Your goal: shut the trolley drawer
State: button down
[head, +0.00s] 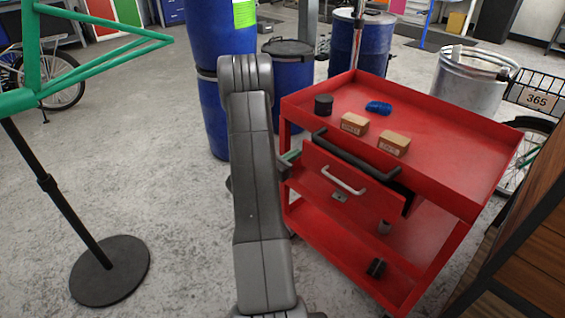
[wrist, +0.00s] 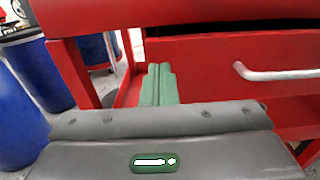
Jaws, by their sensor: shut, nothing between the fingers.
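The red trolley (head: 450,150) stands right of centre in the head view. Its drawer (head: 318,166) sticks out partway, with a dark gap behind its front panel. A silver bar handle (head: 343,180) is on that front; it also shows at the right of the wrist view (wrist: 280,73). My gripper (head: 291,156), with green fingers, is at the left end of the drawer front. In the wrist view its fingers (wrist: 158,84) are shut and empty, left of the handle. I cannot tell whether they touch the trolley.
A black push bar (head: 352,156) spans above the drawer. Two small boxes (head: 354,124), a black puck (head: 323,104) and a blue item (head: 378,107) lie on top. Blue barrels (head: 293,85) stand behind. A green bike frame on a stand (head: 110,270) is left. Open floor lies between.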

aim_at(305, 147)
jog(key=shift+x, duration=1.15)
jog(key=shift+w+d, duration=0.1)
jog(key=b+x, duration=0.1)
jog(key=x, duration=0.3)
jog(key=shift+w+d, duration=0.1)
jog(key=shift+d, duration=0.1)
jog(key=shift+a+r, duration=0.1)
jog(key=shift+r, duration=0.15)
